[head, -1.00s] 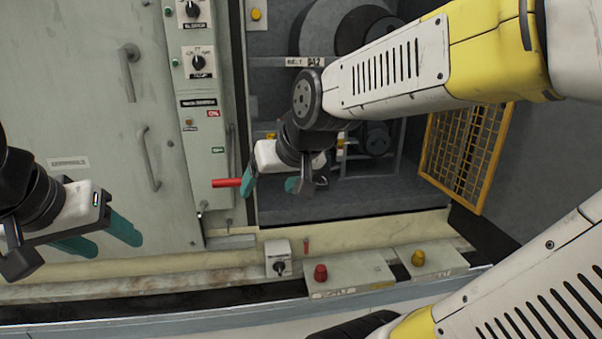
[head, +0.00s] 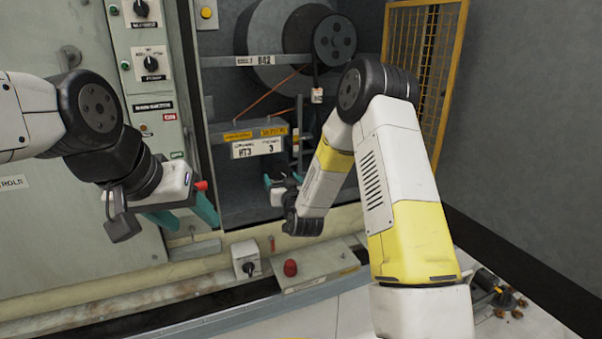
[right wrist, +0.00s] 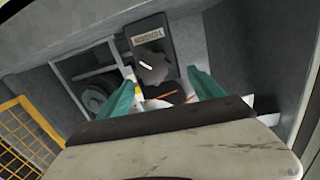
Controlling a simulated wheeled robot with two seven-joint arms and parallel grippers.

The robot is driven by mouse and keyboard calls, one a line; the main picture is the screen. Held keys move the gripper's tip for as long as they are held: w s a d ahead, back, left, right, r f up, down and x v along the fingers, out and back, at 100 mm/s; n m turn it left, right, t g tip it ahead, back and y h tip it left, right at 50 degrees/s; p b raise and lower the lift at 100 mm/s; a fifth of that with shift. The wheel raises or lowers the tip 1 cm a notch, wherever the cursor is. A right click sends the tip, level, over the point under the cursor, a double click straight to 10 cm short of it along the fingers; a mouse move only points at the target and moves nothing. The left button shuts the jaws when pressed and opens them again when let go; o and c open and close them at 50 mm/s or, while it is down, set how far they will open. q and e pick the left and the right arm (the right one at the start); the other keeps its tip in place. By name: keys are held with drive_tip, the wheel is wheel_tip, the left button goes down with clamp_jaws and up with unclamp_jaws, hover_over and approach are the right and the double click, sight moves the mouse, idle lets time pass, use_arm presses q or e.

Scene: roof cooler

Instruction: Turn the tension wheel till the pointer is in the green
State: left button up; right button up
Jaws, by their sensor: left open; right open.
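In the right wrist view a grey lobed wheel (right wrist: 152,67) with a white mark sits on a dark box (right wrist: 152,35) with a light label; the label is too blurred to read surely. My right gripper (right wrist: 163,92) is open, its teal fingers apart below the wheel and not touching it as far as I can tell. A pale patch with an orange line shows between the fingers, partly hidden; I cannot make out a pointer or green zone. In the head view the right gripper (head: 282,182) is inside the open bay, and the wheel is not discernible. My left gripper (head: 183,214) is open and empty before the left cabinet.
A red handle (head: 201,186) shows beside my left gripper. A labelled box (head: 257,149) and a drum (head: 280,40) stand in the bay. A yellow mesh door (head: 425,70) stands open at right. A red button (head: 290,268) and a switch box (head: 246,262) line the front ledge.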

sight(281, 172)
drive_tip(key=shift+t, duration=0.3)
drive_tip(key=w, duration=0.5)
drive_tip(key=w+f, duration=0.1)
drive_tip(key=w, duration=0.1)
drive_tip(key=shift+w+a, duration=0.15)
drive_tip(key=shift+w, duration=0.2)
drive_tip(key=c, duration=1.4)
drive_tip(key=shift+o, duration=0.2)
drive_tip(key=shift+m, duration=0.4)
